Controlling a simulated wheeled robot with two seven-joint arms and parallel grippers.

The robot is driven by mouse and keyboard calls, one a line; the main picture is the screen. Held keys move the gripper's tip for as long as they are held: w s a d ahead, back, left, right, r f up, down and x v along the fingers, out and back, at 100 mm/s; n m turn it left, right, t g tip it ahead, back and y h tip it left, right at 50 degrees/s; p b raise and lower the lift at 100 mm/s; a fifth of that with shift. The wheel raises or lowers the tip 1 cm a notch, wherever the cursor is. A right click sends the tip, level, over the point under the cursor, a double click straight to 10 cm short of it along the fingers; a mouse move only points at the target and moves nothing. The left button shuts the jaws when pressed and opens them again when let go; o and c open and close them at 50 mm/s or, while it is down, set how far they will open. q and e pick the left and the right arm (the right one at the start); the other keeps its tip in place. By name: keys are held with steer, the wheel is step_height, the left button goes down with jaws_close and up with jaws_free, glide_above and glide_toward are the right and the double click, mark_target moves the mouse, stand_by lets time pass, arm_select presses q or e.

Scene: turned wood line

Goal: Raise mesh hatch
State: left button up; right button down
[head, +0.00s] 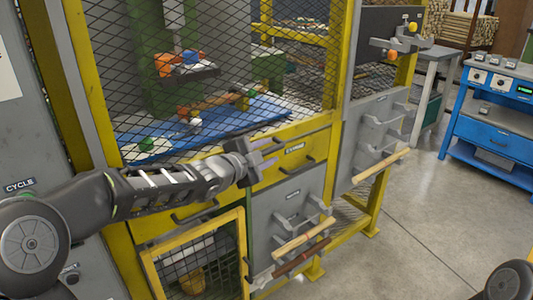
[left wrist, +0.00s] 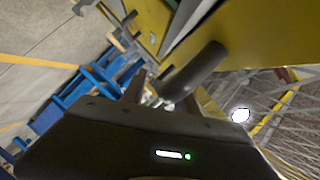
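The mesh hatch is a large dark mesh panel with a yellow lower bar (head: 275,178), down across the front of the machine in the head view. The bar bears a white label and dark handles, one at its right (head: 306,160) and one at its left (head: 195,212). My left gripper (head: 274,153) is in front of the bar, left of the label, with its fingers apart and pointing right. The left wrist view shows a dark rounded bar (left wrist: 197,72) close beyond the fingers; I cannot tell whether they touch it. My right gripper is out of view.
Behind the mesh lie a blue mat (head: 215,128) and orange parts. Below are a smaller yellow-framed mesh door (head: 240,235) and grey brackets with wooden rods (head: 305,235) jutting out. A blue workbench (head: 495,125) stands at right, with clear floor before it.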

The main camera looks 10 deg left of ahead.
arm_select(q)
steer(key=shift+c, duration=0.6)
jaws_close()
stand_by(0.8)
